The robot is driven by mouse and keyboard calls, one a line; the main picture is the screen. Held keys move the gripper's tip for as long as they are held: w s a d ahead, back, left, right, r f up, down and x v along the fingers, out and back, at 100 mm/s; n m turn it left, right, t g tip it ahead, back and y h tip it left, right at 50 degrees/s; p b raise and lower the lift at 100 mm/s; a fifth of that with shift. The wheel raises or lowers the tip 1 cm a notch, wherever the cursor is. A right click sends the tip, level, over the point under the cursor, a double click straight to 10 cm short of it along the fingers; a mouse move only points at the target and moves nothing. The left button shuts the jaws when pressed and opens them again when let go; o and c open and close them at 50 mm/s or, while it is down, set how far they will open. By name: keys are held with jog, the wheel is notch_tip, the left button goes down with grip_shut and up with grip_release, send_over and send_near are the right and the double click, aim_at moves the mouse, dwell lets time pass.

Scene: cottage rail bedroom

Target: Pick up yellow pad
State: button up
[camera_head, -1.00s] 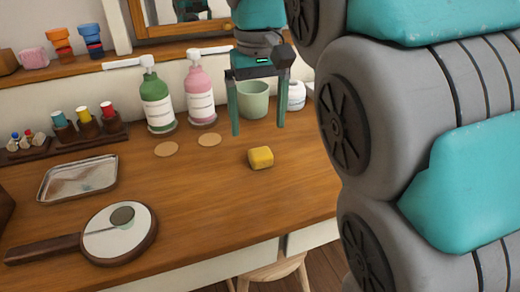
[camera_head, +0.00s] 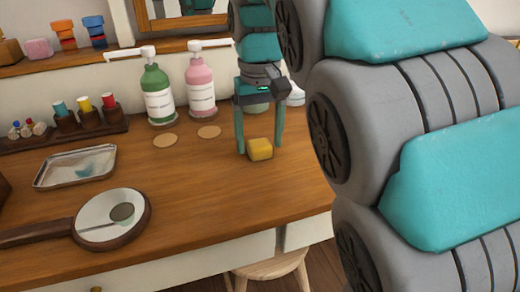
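The yellow pad (camera_head: 260,149) is a small block lying on the wooden table (camera_head: 200,195), right of the two round coasters. My gripper (camera_head: 260,150) points down at the pad, with its two fingers apart. One finger is at the pad's left and the other at its right. The right finger looks a little behind the pad. I cannot tell whether either finger touches it. The gripper is open, with the fingertips near table height.
A green pump bottle (camera_head: 157,98) and a pink pump bottle (camera_head: 200,90) stand behind, left of my gripper. A metal tray (camera_head: 75,167) and a hand mirror (camera_head: 112,218) lie at left. The table's front edge is close.

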jog(key=c, duration=1.2)
jog(key=shift+r, duration=0.1)
